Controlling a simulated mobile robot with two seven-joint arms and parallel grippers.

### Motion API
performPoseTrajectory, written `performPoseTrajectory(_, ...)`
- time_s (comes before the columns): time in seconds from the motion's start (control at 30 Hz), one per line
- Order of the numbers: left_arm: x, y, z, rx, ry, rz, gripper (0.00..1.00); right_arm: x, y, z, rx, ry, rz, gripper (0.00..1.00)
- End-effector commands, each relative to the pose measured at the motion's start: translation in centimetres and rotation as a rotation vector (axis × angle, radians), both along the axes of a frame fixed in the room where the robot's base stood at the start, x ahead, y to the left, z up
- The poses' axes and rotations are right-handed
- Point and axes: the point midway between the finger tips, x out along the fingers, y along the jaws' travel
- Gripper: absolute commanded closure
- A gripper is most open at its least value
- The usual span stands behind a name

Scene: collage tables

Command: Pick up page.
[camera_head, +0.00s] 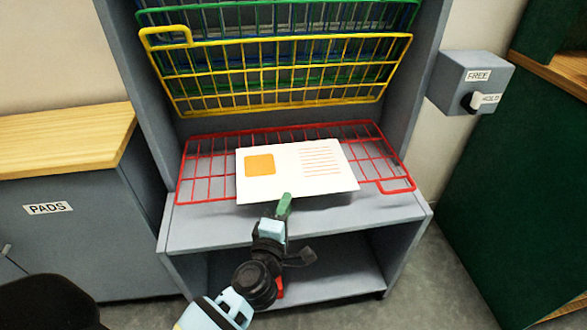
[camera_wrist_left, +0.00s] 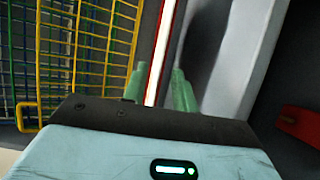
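The page (camera_head: 297,171), a white sheet with an orange square and orange lines, lies on the red wire rack (camera_head: 195,170). Its front edge juts past the rack, with a shadow on the grey shelf below. My left gripper (camera_head: 285,204) has its green fingertips at the middle of that front edge. In the left wrist view the page (camera_wrist_left: 159,65) shows nearly edge-on as a thin white strip. It runs between the two separated fingers of my left gripper (camera_wrist_left: 159,90), with gaps on both sides. My right gripper is not in view.
Yellow (camera_head: 285,75), green and blue wire racks are tilted up above the red one. A grey box (camera_head: 478,80) labelled FREE and HOLD is on the right. A cabinet marked PADS (camera_head: 65,240) stands left. A red object (camera_head: 280,290) shows partly in the lower compartment.

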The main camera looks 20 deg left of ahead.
Motion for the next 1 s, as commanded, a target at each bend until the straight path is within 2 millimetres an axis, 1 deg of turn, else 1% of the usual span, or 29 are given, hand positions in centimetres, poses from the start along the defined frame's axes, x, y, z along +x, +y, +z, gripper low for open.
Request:
performPoseTrajectory(0.03,0.7,0.1,-0.1,0.002,-0.001,0.0,0.72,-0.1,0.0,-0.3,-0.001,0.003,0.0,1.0)
performPoseTrajectory(0.17,1.8,0.3,-0.1,0.0,0.0,0.0,0.72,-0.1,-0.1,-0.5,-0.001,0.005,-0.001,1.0)
performPoseTrajectory(0.43,2.0,0.3,0.0,0.001,0.001,0.0,0.72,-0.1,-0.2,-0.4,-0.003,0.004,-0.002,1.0)
performPoseTrajectory(0.47,2.0,0.3,0.0,0.001,0.001,-0.001,0.74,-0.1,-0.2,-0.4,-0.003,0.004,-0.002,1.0)
performPoseTrajectory(0.6,2.0,0.3,0.0,0.001,0.001,-0.001,0.93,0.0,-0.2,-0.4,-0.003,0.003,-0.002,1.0)
performPoseTrajectory(0.67,2.0,0.3,0.0,0.001,0.001,0.0,1.0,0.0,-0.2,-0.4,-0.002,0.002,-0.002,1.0)
performPoseTrajectory(1.0,2.0,0.3,0.0,0.001,0.0,-0.001,1.0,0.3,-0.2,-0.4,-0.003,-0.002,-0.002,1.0)
